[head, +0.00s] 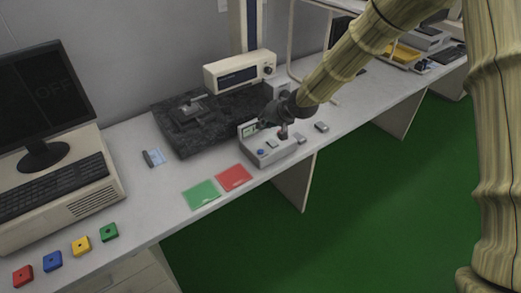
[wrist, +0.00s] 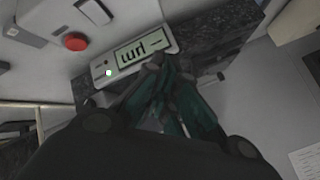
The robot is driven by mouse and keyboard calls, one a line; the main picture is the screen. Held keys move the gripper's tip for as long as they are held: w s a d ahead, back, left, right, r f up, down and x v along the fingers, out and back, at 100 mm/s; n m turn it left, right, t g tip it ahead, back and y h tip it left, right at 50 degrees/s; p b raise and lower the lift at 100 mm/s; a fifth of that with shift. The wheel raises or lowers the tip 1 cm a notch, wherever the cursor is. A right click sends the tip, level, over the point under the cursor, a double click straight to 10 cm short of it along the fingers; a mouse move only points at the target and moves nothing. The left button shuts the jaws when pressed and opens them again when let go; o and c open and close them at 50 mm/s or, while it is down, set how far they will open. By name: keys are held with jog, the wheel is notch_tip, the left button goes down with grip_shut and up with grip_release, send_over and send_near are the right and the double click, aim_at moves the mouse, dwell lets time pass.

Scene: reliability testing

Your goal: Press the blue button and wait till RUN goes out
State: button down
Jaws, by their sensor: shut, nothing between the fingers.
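The light grey test box (head: 275,157) stands at the bench's front edge, with a raised small display (head: 249,130) at its back left. The blue button (head: 261,152) is on its top, left of my gripper (head: 284,133) in the head view. My gripper is shut and empty, pointing down above the box's right part. I cannot tell whether it touches the box. In the wrist view my dark fingers (wrist: 165,85) overlap the lower edge of the display (wrist: 145,48), whose characters are hard to read. A green light (wrist: 108,72) glows beside it. The blue button is not visible there.
A red button (wrist: 75,41) shows in the wrist view. Green (head: 201,194) and red (head: 234,178) mats lie left of the box. A black slab (head: 190,140) and a beige instrument (head: 240,72) stand behind. A computer (head: 50,170) and several coloured blocks are at left.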

jog(key=shift+f, duration=0.15)
jog(key=b, duration=0.5)
send_over(263, 150)
notch_tip(263, 150, down, 6)
jog(key=shift+w+f, duration=0.1)
jog(key=shift+f, duration=0.05)
jog(key=shift+f+b, duration=0.5)
jog(key=shift+f, duration=0.65)
jog(key=shift+f, duration=0.2)
dwell(0.4)
jog(key=shift+f, duration=0.2)
jog(key=shift+f, duration=0.35)
dwell(0.9)
dwell(0.3)
jog(key=shift+r+p, duration=0.65)
jog(key=shift+r, duration=0.15)
